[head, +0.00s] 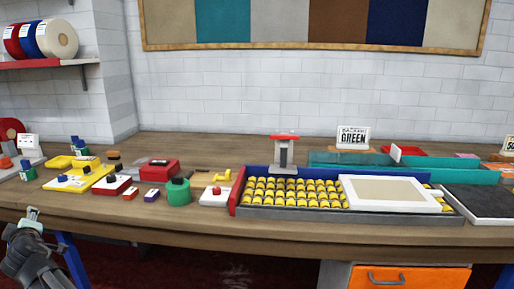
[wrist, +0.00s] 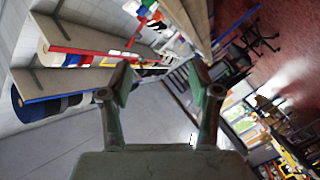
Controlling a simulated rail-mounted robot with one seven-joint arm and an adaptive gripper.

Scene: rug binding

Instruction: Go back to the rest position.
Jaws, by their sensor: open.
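My gripper (head: 33,214) is at the lower left of the head view, in front of the workbench's front edge and apart from everything on it. In the wrist view my gripper (wrist: 161,82) shows two green-padded fingers spread wide with nothing between them. The wrist view looks out into the room, tilted, toward shelves and floor.
The wooden workbench (head: 222,226) carries yellow, red and green items at its left. A tray of yellow rollers (head: 290,197) with a white-framed panel (head: 391,193) stands right of centre. An orange drawer (head: 410,279) is below. Shelves with rolls (head: 57,38) hang upper left.

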